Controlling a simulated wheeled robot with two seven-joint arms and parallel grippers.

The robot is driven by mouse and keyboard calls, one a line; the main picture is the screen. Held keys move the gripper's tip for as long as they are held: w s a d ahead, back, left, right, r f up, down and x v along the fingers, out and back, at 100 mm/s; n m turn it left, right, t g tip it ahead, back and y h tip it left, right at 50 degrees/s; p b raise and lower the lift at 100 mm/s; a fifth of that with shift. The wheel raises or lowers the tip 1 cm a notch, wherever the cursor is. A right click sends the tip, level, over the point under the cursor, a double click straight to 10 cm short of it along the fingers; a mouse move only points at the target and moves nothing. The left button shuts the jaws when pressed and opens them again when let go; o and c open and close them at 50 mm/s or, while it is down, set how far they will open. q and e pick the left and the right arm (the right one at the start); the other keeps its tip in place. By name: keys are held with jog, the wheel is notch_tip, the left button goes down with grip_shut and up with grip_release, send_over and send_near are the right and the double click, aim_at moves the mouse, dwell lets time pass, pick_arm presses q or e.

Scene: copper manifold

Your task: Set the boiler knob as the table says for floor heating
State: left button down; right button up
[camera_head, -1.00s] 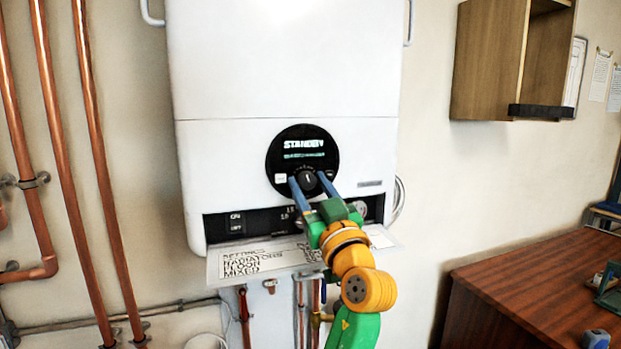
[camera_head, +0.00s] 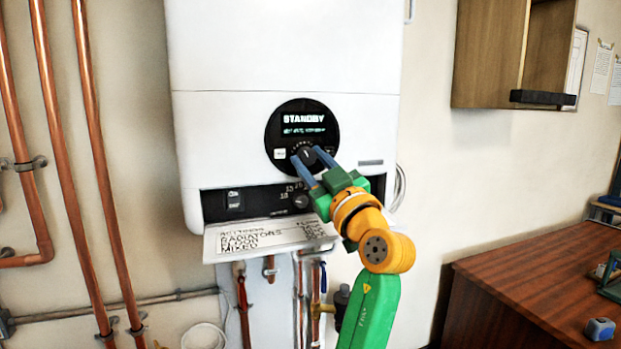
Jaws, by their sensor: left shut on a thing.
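The white boiler (camera_head: 270,60) hangs on the wall, with a round black dial panel (camera_head: 283,124) on its front. Its display reads STANDBY. The small dark boiler knob (camera_head: 305,156) sits low on that panel. My left gripper (camera_head: 306,157) is shut on the knob, with its blue fingers on either side of it. A white settings table (camera_head: 270,238) on the flap below lists RADIATORS, FLOOR and MIXED; its values at the right are too small to read or covered by my arm. My right gripper is not in view.
Below the panel is a black strip with a switch (camera_head: 234,199) and a gauge-like dial (camera_head: 299,200) with numbers. Copper pipes (camera_head: 60,150) run down the left wall. A wooden cabinet (camera_head: 490,60) and a brown desk (camera_head: 540,280) stand at the right.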

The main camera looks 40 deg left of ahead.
pick_arm(q)
jog(key=shift+n+g, duration=0.6)
jog(key=shift+n, duration=0.4)
jog(key=shift+w+r+n+g, duration=0.15)
jog(key=shift+n+g, duration=0.65)
jog(key=shift+n, duration=1)
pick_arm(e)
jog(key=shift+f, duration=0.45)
pick_arm(q)
jog(key=c, duration=0.8)
grip_release()
jog(key=shift+o, duration=0.2)
jog(key=shift+d, duration=0.1)
